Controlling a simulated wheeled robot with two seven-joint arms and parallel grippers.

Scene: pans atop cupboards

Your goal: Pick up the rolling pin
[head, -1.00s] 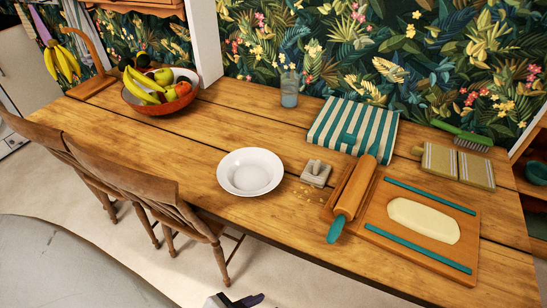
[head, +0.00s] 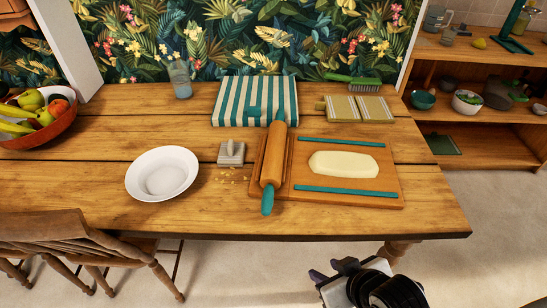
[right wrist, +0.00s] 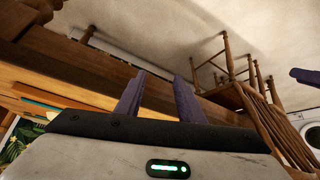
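The rolling pin (head: 274,158) has a wooden body and teal handles. In the head view it lies lengthwise at the left side of the pastry board (head: 390,195), its near handle pointing toward the table's front edge. My right gripper (head: 335,270) is in front of and below the table edge, to the right of the pin and apart from it. In the right wrist view its two purple fingers (right wrist: 158,95) are spread with nothing between them. A similar purple tip (right wrist: 305,76) at that view's right edge looks like part of my left gripper; the rest is hidden.
The wooden table (head: 90,150) holds a white bowl (head: 162,174), a grey block with a handle (head: 231,153), dough (head: 343,165), a striped cloth (head: 235,100) and a fruit bowl (head: 60,125). A chair (head: 70,235) stands at front left. Floor right of the table is clear.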

